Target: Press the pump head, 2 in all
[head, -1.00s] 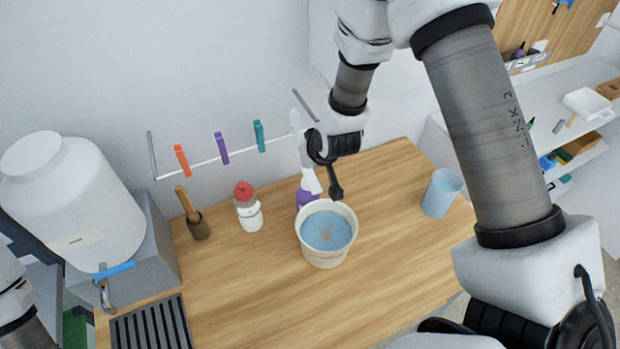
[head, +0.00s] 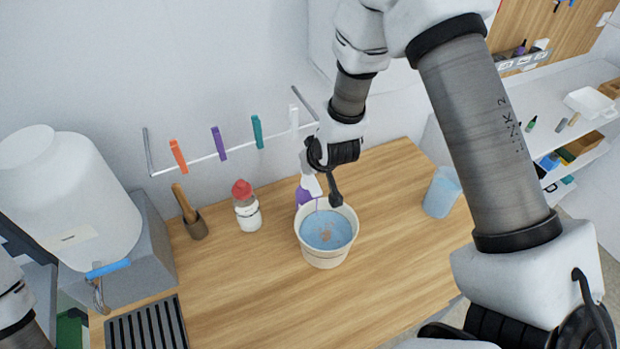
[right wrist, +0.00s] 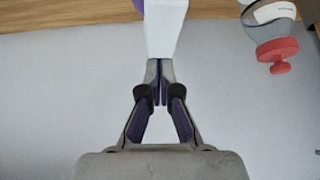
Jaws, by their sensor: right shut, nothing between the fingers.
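A purple bottle (head: 303,195) with a white pump head (head: 312,186) stands just behind the cream bucket (head: 325,258). The bucket holds blue liquid. A thin purple streak (head: 317,205) shows between the pump's nozzle and the bucket. My right gripper (head: 308,168) is over the pump head, its fingers partly hidden by my wrist. In the right wrist view my right gripper (right wrist: 160,70) is shut with nothing between its fingers, and its tips meet the white pump head (right wrist: 165,28) in the picture. My left gripper is out of view.
A blue cup (head: 442,192) is at right. A rail with coloured clips (head: 219,145) is behind. The wooden counter's front (head: 290,310) is clear.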

